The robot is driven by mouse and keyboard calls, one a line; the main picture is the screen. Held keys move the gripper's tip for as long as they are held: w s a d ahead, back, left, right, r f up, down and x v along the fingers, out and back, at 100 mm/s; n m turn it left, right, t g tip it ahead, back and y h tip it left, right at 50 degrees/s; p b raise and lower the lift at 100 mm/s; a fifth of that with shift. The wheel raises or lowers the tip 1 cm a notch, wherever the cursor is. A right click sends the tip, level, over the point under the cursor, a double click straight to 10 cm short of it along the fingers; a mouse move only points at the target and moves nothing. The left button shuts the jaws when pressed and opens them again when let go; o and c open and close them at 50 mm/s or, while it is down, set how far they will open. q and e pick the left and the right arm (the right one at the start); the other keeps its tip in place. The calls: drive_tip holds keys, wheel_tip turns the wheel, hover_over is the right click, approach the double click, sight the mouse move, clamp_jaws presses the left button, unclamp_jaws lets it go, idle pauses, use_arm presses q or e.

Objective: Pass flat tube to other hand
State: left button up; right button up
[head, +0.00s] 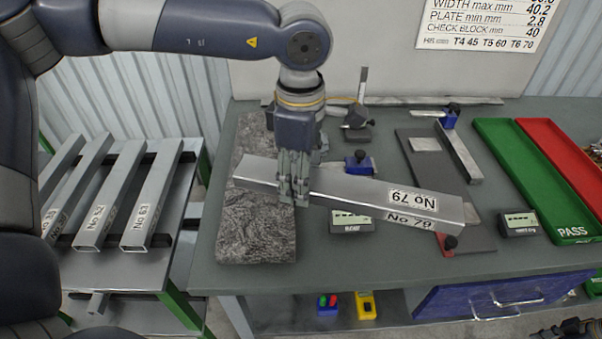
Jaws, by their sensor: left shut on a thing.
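The flat tube (370,194), a grey metal bar of rectangular section marked "No 79" on two faces, is held above the table, running from centre left to lower right. My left gripper (294,192) is shut on it, nearer its left end, pointing down from above. The right part of the tube is free of any hand. Dark parts of what looks like my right gripper (568,329) show at the bottom right corner, cut off by the edge and far from the tube; its jaws are not clear.
A rack (126,252) at left bears several tubes. On the table (375,262) are a grey mottled mat (255,240), a dark plate (425,170), small display boxes (518,223), blue-based gauges (358,164), a green PASS tray (570,232) and a red tray (535,126).

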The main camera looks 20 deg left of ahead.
drive_tip(key=s+a+f+m+h, duration=0.25)
drive_tip(key=s+f, duration=0.45)
drive_tip(key=f, duration=0.4)
drive_tip(key=s+a+f+m+h, duration=0.1)
drive_tip(key=s+a+f+m, duration=0.2)
drive_tip(key=s+f, duration=0.65)
drive_tip(key=s+a+f+m, duration=0.1)
drive_tip(key=s+a+f, duration=0.4)
drive_tip(key=s+a, duration=0.3)
drive_tip(key=s+a+f+m+t, duration=0.1)
drive_tip(key=s+a+f, duration=0.5)
drive_tip(key=s+a, duration=0.3)
drive_tip(key=shift+a+f+t, duration=0.3)
drive_tip(key=shift+a, duration=0.1)
drive_tip(key=shift+h, duration=0.25)
